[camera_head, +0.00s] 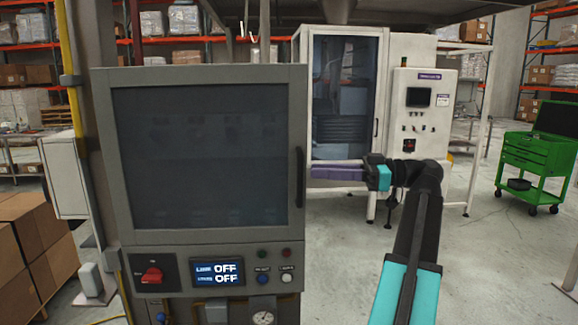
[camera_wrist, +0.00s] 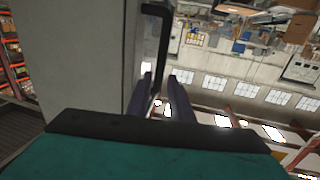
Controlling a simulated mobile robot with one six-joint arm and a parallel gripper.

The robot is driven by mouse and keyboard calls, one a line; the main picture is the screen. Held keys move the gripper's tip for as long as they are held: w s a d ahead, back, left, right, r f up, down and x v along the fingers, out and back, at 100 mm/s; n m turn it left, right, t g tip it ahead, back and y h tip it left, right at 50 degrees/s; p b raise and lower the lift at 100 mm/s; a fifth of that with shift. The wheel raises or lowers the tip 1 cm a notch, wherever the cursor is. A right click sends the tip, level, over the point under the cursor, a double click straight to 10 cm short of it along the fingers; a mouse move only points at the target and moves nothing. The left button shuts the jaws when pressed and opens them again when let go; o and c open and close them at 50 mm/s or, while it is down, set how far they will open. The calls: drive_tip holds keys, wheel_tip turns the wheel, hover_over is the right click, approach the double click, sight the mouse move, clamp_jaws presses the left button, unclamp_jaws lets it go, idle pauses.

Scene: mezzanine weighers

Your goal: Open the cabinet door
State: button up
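The grey cabinet (camera_head: 98,150) with a dark glass door (camera_head: 200,155) fills the left-centre of the head view. The door looks shut. Its dark vertical handle (camera_head: 300,178) is on the door's right edge. My gripper (camera_head: 314,172) points left with its purple fingertips close to the handle. In the wrist view, the two fingers of my gripper (camera_wrist: 161,86) are apart, with the lower part of the handle (camera_wrist: 164,40) running down between them. Contact between fingers and handle cannot be made out.
Below the door is a panel with a red switch (camera_head: 151,275) and a display (camera_head: 216,273) reading OFF. A white machine (camera_head: 420,100) stands behind. A green tool cart (camera_head: 535,155) is at right, and brown boxes (camera_head: 35,225) are at left.

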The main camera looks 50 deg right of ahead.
sight(285, 170)
drive_tip(key=p+x, duration=0.3)
drive_tip(key=x, duration=0.6)
drive_tip(key=shift+w+a, duration=0.25)
drive_tip(key=shift+c, duration=0.4)
clamp_jaws()
